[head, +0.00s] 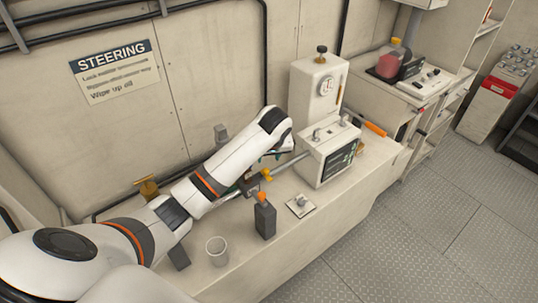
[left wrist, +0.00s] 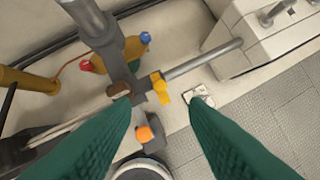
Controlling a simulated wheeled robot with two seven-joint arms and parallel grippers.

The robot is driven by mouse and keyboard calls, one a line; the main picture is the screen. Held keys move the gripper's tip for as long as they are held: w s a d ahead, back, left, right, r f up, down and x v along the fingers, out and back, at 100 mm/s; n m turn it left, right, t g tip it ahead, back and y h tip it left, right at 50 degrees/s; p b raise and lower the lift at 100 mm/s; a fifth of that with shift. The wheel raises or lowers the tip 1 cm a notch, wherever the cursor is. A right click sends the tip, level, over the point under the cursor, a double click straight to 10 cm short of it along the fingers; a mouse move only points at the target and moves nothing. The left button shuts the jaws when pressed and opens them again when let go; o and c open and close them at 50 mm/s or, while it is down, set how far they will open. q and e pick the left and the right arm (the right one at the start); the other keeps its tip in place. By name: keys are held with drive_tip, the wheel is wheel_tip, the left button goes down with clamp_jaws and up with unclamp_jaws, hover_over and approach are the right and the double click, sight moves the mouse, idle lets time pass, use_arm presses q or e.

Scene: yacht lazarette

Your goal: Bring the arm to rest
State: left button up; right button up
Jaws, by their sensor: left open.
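My left arm reaches in from the left over the bench in the head view (head: 215,175). My left gripper (left wrist: 160,106) shows as two green fingers in the wrist view, well apart with nothing gripped between them. In the head view it is mostly hidden by the arm, with only bits of green showing. Beyond the fingers are a grey metal rod (left wrist: 205,58) with a yellow clip (left wrist: 160,88) and a dark grey container with an orange cap (left wrist: 144,134). The container also stands on the bench in the head view (head: 265,221). My right gripper is not visible.
A white cup (head: 217,251) and a small switch plate (head: 300,206) are on the bench (head: 345,205). A white box with a dark panel (head: 328,155) stands at its right part. A STEERING sign (head: 114,70) hangs on the wall. The floor (head: 430,225) at right is clear.

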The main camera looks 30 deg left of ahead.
use_arm(q)
drive_tip(key=shift+v, duration=1.1)
